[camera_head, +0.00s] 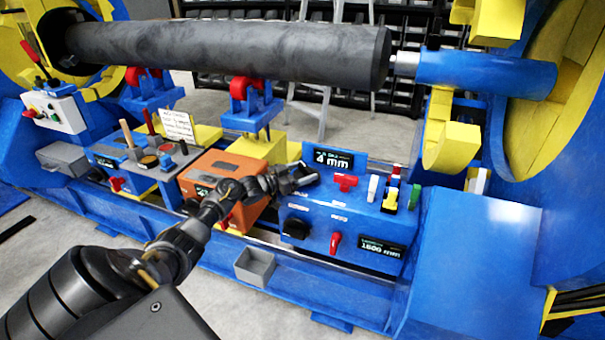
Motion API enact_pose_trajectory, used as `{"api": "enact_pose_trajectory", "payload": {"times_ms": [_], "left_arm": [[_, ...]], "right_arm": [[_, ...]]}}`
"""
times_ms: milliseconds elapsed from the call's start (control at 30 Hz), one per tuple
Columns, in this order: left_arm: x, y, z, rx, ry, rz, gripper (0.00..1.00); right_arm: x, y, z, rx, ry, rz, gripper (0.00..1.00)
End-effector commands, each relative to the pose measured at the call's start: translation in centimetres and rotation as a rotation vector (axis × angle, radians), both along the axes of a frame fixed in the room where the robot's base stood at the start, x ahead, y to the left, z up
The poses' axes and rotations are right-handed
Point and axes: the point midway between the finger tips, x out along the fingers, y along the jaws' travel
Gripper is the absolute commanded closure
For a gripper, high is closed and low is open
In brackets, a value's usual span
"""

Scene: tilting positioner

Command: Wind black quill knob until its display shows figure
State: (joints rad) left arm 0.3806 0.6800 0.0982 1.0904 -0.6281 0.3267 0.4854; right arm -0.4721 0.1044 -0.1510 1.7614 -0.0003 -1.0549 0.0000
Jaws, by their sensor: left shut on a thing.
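My left gripper (300,176) reaches in from the lower left to the top of the blue control box (318,213). It is shut on what looks like the black quill knob, at the box's back left; the fingers hide most of it. Just right of the fingers, a small black display (333,159) reads "4 mm"; the small line above the figure is too small to read surely. Another black round knob (296,228) sits on the box's front face, apart from the gripper. My right gripper is not in view.
The box also bears a red tap-like handle (345,181), coloured levers (391,200), a red front lever (335,243) and a second display (382,247). An orange box (222,172) stands left, close under my arm. A dark bar (225,48) and blue quill (487,72) lie above.

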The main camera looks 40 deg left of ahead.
Motion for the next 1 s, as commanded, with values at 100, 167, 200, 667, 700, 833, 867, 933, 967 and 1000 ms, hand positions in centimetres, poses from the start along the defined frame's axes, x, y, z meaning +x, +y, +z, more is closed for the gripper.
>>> {"api": "enact_pose_trajectory", "payload": {"times_ms": [100, 167, 200, 667, 700, 833, 867, 933, 967, 1000], "left_arm": [[0.0, 0.1, 0.1, 0.001, -0.001, 0.002, 0.21], [0.0, 0.1, 0.1, 0.001, 0.0, 0.002, 0.13], [0.0, 0.0, 0.1, 0.001, 0.0, 0.002, 0.08], [-1.5, 0.6, -0.1, 0.002, 0.002, 0.002, 0.05], [-2.1, 0.8, 0.0, 0.002, 0.003, 0.002, 0.05], [-4.7, 1.6, -0.1, 0.003, 0.004, 0.002, 0.05], [-5.3, 1.8, -0.1, 0.002, 0.003, 0.002, 0.05], [-6.6, 2.3, -0.1, 0.002, 0.003, 0.002, 0.05], [-7.1, 2.4, -0.1, 0.002, 0.003, 0.001, 0.05], [-7.7, 2.7, 0.0, 0.003, 0.002, 0.002, 0.05]], "right_arm": [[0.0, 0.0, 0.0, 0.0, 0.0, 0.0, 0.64], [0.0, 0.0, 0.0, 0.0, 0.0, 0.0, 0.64], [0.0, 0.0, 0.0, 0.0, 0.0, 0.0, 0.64], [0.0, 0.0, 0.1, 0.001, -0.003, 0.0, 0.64], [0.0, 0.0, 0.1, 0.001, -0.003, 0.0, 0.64], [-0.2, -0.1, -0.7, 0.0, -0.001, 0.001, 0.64], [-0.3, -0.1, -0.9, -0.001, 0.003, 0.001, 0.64], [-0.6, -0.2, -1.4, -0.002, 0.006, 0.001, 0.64], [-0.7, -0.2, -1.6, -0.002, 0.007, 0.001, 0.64], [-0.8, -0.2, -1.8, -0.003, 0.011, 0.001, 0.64]]}}
